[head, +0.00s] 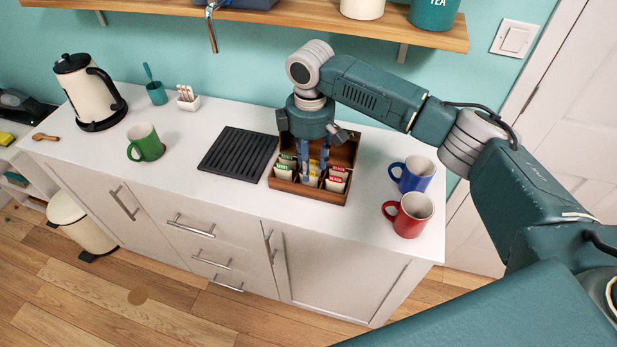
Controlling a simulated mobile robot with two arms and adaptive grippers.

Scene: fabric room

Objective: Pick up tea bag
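An open wooden tea box (308,193) with its lid up stands on the white counter. Its compartments hold green tea bags (285,170), yellow tea bags (313,168) and red tea bags (337,176). My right gripper (314,178) points straight down into the middle of the box. Its two blue fingers are apart, with a yellow tea bag showing between or behind them. No tea bag is seen lifted. The fingertips are partly lost among the bags, so contact is unclear. My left gripper is not in view.
A blue mug (414,174) and a red mug (409,215) stand right of the box. A black ridged mat (237,152) lies left of it, then a green mug (145,142) and a kettle (88,92). A wooden shelf (270,17) hangs above.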

